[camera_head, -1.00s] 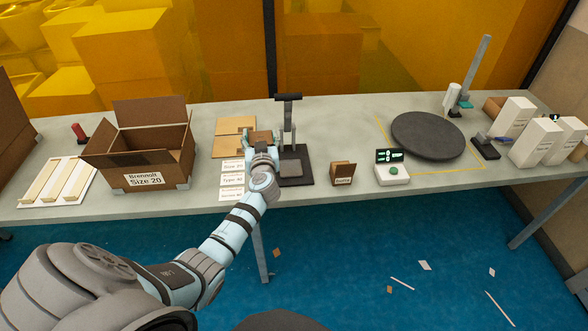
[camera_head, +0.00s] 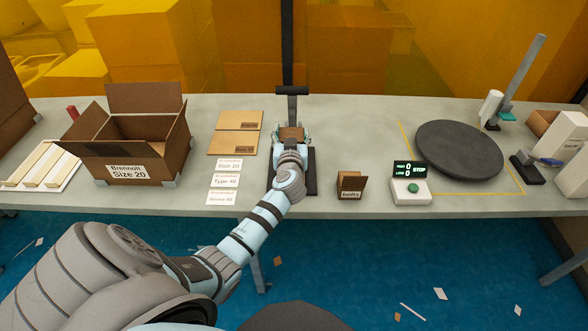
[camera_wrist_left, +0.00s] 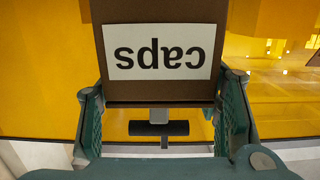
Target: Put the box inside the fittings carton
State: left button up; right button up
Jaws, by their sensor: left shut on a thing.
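A small brown box labelled "caps" (camera_wrist_left: 160,50) is held between the green fingers of my left gripper (camera_wrist_left: 162,110), with its label upside down in the left wrist view. In the head view my left gripper (camera_head: 291,138) holds this box (camera_head: 291,133) in front of the dark press-like stand. A large open brown carton (camera_head: 128,172) labelled "Brennolt Size 20" stands at the left of the table with its flaps up. No label reading "fittings" is legible. My right gripper is not in view.
Flat cardboard pieces (camera_head: 234,143) and white label cards (camera_head: 222,181) lie between carton and stand (camera_head: 292,91). Right of my arm are a small open box (camera_head: 351,185), a display with a green button (camera_head: 411,188) and a round dark turntable (camera_head: 459,150). A slatted tray (camera_head: 40,171) lies far left.

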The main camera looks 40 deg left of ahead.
pick_arm(q)
jog(key=shift+d+f, duration=0.1)
jog(key=shift+f, duration=0.55)
jog(key=shift+w, duration=0.4)
jog(key=shift+f, duration=0.2)
notch_tip(320, 180, down, 10)
jog(key=b, duration=0.5)
jog(key=shift+s+r, duration=0.1)
jog(key=shift+r, duration=0.1)
jog(key=shift+s+r, duration=0.15)
jog(key=shift+r, duration=0.05)
jog(key=o, duration=1.4)
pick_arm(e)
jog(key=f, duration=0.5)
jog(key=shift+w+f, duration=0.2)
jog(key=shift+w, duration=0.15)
